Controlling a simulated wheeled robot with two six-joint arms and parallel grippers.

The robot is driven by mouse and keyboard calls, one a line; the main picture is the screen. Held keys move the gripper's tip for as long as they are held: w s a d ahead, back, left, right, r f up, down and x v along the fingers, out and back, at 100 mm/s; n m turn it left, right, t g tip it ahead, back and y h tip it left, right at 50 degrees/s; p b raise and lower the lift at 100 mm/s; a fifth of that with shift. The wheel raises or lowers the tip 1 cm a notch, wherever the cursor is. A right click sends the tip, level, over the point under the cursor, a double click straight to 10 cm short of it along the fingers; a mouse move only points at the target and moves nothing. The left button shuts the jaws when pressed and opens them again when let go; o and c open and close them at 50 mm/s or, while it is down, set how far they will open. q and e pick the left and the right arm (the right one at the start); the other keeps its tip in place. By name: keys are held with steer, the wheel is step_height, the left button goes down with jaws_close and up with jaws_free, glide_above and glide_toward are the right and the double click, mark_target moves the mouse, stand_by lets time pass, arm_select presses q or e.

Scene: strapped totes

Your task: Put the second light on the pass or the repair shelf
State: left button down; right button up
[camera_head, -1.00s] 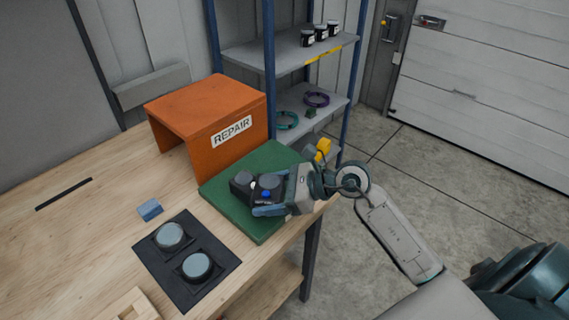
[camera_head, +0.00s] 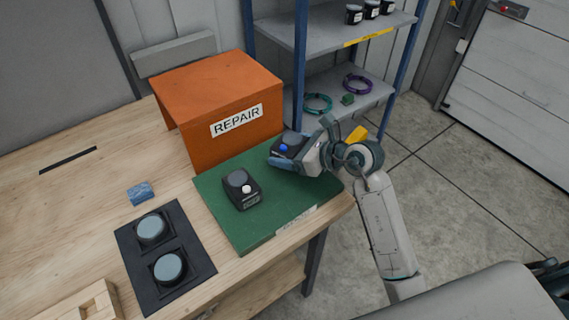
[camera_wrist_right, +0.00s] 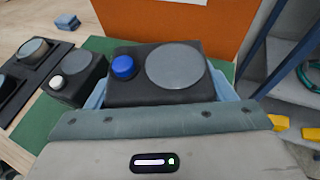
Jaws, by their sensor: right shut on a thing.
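My right gripper (camera_head: 285,157) is shut on a black light with a blue button (camera_head: 290,145), over the back right part of the green board (camera_head: 222,208). I cannot tell whether the held light touches the board. In the right wrist view, the held light (camera_wrist_right: 150,91) shows its blue button and round grey lens between the fingers. A black light with a white button (camera_head: 241,190) stands on the green board, left of the gripper and apart from it. The orange repair shelf (camera_head: 215,95), marked REPAIR, stands directly behind the board. My left gripper is not in view.
A black plate (camera_head: 195,237) with two round grey-topped pads lies on the wooden table. A blue block (camera_head: 141,193) and a wooden tray (camera_head: 85,305) are at the left. A metal rack (camera_head: 345,105) with cable coils and dark jars stands behind the table's right end.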

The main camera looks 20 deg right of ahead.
step_height(320, 180, down, 4)
steer(key=shift+w+f+p, duration=0.1)
steer(key=shift+p, duration=0.3)
steer(key=shift+f, duration=0.4)
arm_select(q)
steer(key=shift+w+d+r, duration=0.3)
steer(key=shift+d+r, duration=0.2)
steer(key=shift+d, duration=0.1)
arm_select(e)
steer(key=shift+f, duration=0.15)
steer(key=o, duration=1.3)
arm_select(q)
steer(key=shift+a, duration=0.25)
